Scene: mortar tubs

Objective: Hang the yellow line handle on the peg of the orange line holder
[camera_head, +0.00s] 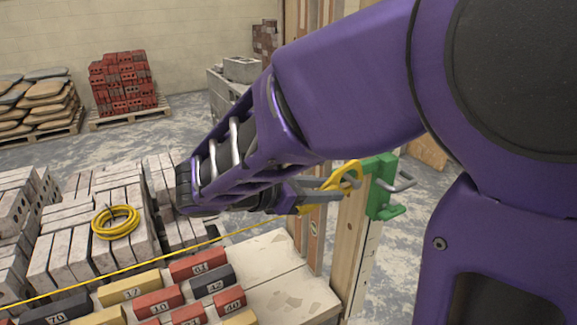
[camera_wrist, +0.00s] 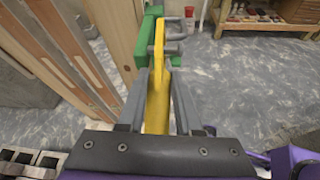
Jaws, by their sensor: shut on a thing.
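My gripper (camera_head: 322,195) is shut on the yellow line handle (camera_head: 353,170). In the wrist view the handle (camera_wrist: 157,105) runs between the two grey fingers of my gripper (camera_wrist: 159,88) and points away. Its ringed far end is at a green holder (camera_head: 379,197) on a wooden post. This holder also shows in the wrist view (camera_wrist: 130,44), with grey pegs (camera_wrist: 174,27) beside the handle's tip. I cannot tell whether the ring is around a peg or only beside it. I see no orange holder. A taut yellow line (camera_head: 130,269) runs left from the handle.
A wooden post (camera_head: 352,240) carries the green holder. Below my arm are grey blocks (camera_head: 62,235), a yellow coil (camera_head: 115,222), and red, yellow and dark bricks (camera_head: 160,303) by a pale slab (camera_head: 285,275). The floor right of the post is mostly free.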

